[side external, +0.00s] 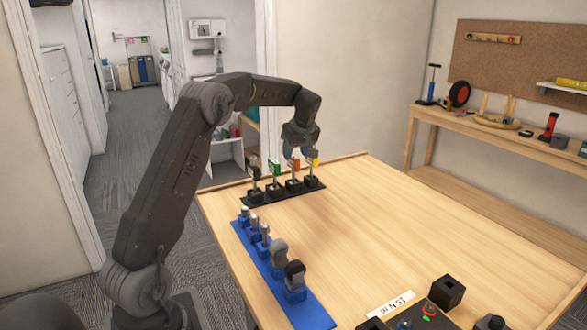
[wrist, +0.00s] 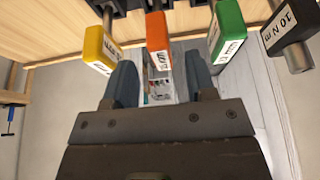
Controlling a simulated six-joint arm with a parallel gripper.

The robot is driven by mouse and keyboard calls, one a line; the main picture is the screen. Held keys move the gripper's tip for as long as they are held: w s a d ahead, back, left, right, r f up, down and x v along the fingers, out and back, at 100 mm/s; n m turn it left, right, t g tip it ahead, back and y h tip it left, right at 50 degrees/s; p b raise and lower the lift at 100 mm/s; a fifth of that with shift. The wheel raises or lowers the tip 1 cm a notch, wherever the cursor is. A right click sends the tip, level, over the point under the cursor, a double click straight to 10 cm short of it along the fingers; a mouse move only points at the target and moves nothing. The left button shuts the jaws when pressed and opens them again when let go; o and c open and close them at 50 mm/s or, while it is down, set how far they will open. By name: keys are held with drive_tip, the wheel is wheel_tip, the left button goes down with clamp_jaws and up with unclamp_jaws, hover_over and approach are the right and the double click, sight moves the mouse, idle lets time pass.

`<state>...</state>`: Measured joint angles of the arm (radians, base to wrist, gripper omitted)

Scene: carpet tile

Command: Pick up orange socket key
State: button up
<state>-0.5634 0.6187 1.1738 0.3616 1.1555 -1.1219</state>
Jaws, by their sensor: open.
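The orange socket key (side external: 294,164) stands upright in a black holder between the green key and the yellow key. In the wrist view its orange head (wrist: 158,42) lies at the top, roughly centred between my two fingers. My gripper (wrist: 160,80) is open and empty, with a finger to either side of the line to the orange head. In the side view my gripper (side external: 297,150) hangs just above and close to the orange key. I cannot tell how far apart they are in depth.
The yellow key (wrist: 98,47) and green key (wrist: 227,30) flank the orange one closely. A black-headed key (wrist: 287,30) stands beyond the green. A blue rack (side external: 268,258) of sockets and a control box (side external: 425,318) are on the table (side external: 400,235). The table's middle is clear.

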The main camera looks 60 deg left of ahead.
sight(294, 157)
drive_tip(key=x, duration=0.3)
drive_tip(key=shift+s+a+f, duration=0.1)
drive_tip(key=shift+f, duration=0.1)
clamp_jaws()
idle(0.3)
